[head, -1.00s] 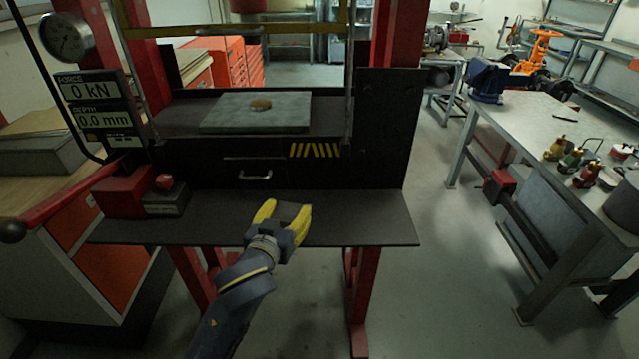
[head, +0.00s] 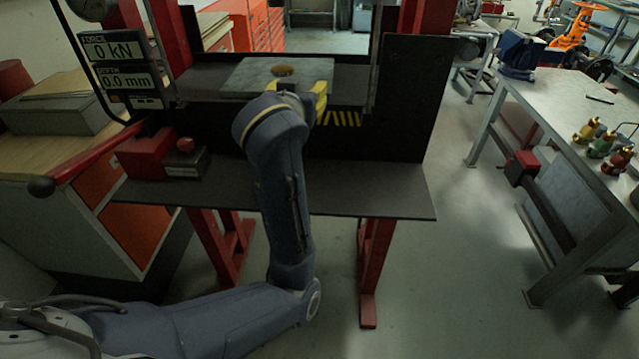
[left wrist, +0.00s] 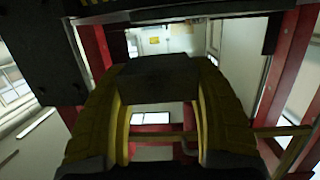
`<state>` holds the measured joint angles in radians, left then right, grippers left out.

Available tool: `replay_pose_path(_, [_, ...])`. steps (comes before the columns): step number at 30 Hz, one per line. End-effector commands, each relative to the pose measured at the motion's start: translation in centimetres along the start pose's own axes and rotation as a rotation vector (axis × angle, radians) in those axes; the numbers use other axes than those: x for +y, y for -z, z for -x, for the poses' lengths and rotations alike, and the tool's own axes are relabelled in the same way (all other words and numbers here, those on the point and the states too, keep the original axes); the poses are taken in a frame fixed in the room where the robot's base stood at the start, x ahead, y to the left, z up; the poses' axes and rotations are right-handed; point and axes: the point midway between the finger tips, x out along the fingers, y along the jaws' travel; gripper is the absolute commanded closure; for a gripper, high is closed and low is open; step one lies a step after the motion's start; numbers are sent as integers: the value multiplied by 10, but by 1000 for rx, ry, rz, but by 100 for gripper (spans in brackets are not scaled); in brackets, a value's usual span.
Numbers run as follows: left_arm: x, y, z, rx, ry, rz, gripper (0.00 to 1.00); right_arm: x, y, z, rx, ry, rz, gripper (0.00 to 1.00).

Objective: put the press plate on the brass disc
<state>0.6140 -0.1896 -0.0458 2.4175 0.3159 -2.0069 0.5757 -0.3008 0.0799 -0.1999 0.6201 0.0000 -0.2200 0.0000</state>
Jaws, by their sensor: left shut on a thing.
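The brass disc (head: 283,71) lies on the grey plate (head: 240,78) of the press bed. My left gripper (head: 297,88) is at the front edge of that plate, just in front of the disc. Its yellow fingers are closed on the press plate, a dark flat block that shows between them in the left wrist view (left wrist: 155,68). In the head view my wrist and the fingers hide most of the press plate. I cannot tell the height of the block above the bed. My right gripper is not in view.
Red press columns (head: 180,45) stand either side of the bed. A dark shelf (head: 370,190) juts out below it, with a red box (head: 147,155) and lever at its left. A metal bench (head: 555,110) with a blue vise (head: 522,55) stands to the right.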

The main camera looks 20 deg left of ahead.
Motion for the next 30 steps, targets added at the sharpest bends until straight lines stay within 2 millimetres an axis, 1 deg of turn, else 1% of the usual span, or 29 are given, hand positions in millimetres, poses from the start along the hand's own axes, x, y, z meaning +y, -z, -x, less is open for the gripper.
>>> replay_pose_path(1, [-3, 2, 0, 3, 10, 7, 89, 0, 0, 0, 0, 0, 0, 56])
replay_pose_path(6, [-14, -14, -1, 1, 38, 8, 89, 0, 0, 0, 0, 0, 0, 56])
replay_pose_path(13, [-20, -28, -2, 3, 49, 10, 89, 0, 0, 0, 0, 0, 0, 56])
replay_pose_path(17, [-21, -42, -4, 1, 52, 8, 89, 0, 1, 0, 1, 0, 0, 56])
replay_pose_path(23, [-21, -75, -11, 0, 52, 6, 89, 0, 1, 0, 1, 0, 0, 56])
replay_pose_path(30, [-21, -119, -20, 0, 50, 5, 89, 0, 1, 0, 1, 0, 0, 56])
